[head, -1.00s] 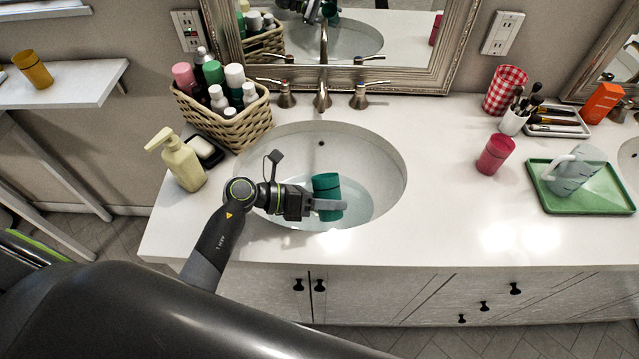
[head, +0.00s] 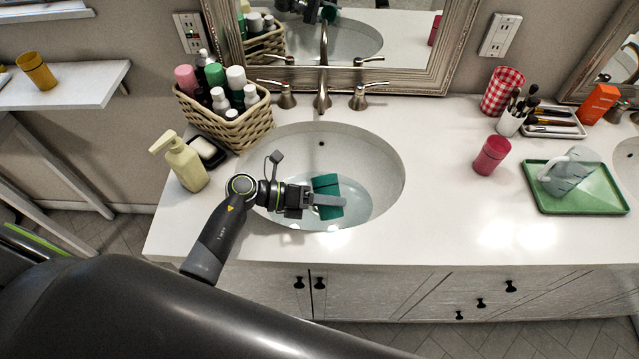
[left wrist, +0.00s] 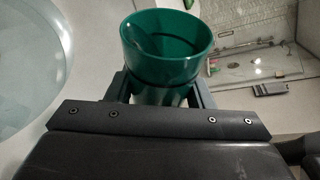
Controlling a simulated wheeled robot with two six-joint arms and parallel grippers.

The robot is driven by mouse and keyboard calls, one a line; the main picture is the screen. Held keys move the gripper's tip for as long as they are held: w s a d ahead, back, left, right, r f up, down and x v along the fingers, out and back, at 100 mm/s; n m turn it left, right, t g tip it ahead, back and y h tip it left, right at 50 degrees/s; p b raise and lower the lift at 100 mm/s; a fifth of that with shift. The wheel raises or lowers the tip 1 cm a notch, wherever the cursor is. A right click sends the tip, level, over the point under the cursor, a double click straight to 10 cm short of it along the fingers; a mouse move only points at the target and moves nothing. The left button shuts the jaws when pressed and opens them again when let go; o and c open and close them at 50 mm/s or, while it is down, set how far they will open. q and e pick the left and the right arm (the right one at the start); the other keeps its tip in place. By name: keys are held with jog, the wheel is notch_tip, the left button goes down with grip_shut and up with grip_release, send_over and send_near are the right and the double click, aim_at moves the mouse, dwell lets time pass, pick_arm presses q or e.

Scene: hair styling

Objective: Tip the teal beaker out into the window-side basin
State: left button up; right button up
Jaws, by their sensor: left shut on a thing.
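The teal beaker (head: 325,184) is held in my left gripper (head: 328,200), above the left basin (head: 385,165) and tilted. In the left wrist view its rim and open mouth (left wrist: 167,40) face the camera, with the gripper fingers on either side of it. I cannot tell whether anything is inside it. The basin is the one on the window side and has a pale pool of water at its bottom. My right gripper is not in view.
A faucet (head: 322,95) stands behind the basin. A wicker basket of bottles (head: 235,128), a soap pump (head: 184,165) and a soap dish (head: 208,150) are at its left. A red cup (head: 491,155) and a green tray (head: 575,200) are on the right. The counter's front middle is clear.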

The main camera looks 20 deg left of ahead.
pick_arm(q)
jog(key=shift+f+n, duration=0.15)
jog(key=shift+n, duration=0.35)
jog(key=shift+w+a+f+n+g+h, duration=0.35)
jog(key=shift+w+n+h, duration=0.2)
jog(key=shift+n, duration=0.35)
jog(key=shift+s, duration=0.1)
jog(key=shift+w+r+n, duration=0.2)
jog(key=shift+r+n, duration=0.1)
jog(key=shift+n, duration=0.1)
jog(key=shift+w+a+r+n+g+h, duration=0.15)
jog(key=shift+n+g+h, duration=0.1)
jog(key=shift+n+h, duration=0.3)
